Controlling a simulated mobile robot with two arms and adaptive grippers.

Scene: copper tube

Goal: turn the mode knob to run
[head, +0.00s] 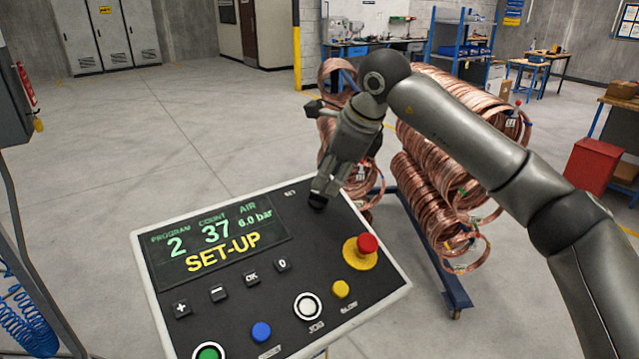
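The tilted control panel (217,290) stands in front of me, with a lit display (215,245) reading SET-UP, program 2, count 37 and air 6.0 bar. My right gripper (319,196) points down at the panel's upper right part, beside a small white label. The mode knob is not clearly visible; the gripper covers the spot right of that label, and a dark piece at its fingertips may be knob or finger pad. I cannot tell whether the fingers are closed on it. My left gripper is not in view.
A red emergency stop (367,244) on a yellow base sits below and right of the gripper. Yellow (341,289), white (307,306), blue (261,332) and green (208,353) buttons line the lower panel. Copper coils (440,180) on a blue rack stand behind my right arm.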

